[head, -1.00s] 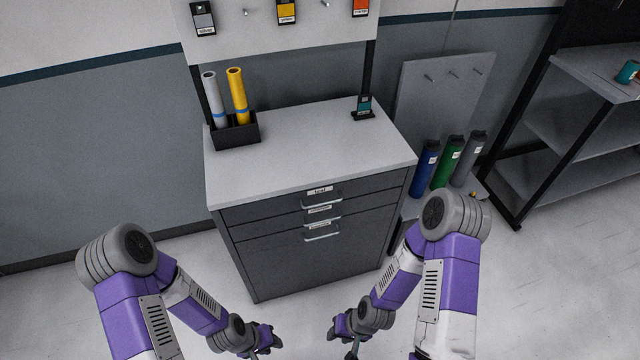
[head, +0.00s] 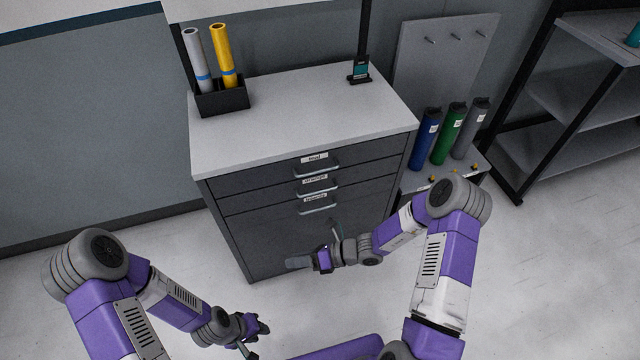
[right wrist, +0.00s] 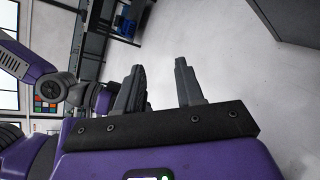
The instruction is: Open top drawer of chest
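The dark grey chest (head: 262,240) stands in the middle of the head view with a light grey top. Its top drawer (head: 252,179) is shut flush and has a silver bar handle (head: 318,172) under a white label. My right gripper (head: 298,263) is in front of the chest's lower front, below the handles, apart from the top handle. In the right wrist view my right gripper (right wrist: 158,82) has its two fingers spread with nothing between them. My left gripper (head: 256,338) is low over the floor, left of the right one and away from the chest; its finger gap is unclear.
Two lower drawers have their own handles (head: 316,206). A black holder (head: 222,100) with a grey and a yellow roll stands on the chest top. Blue, green and grey rolls (head: 447,135) stand right of the chest. A shelf rack (head: 560,100) is at the far right.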

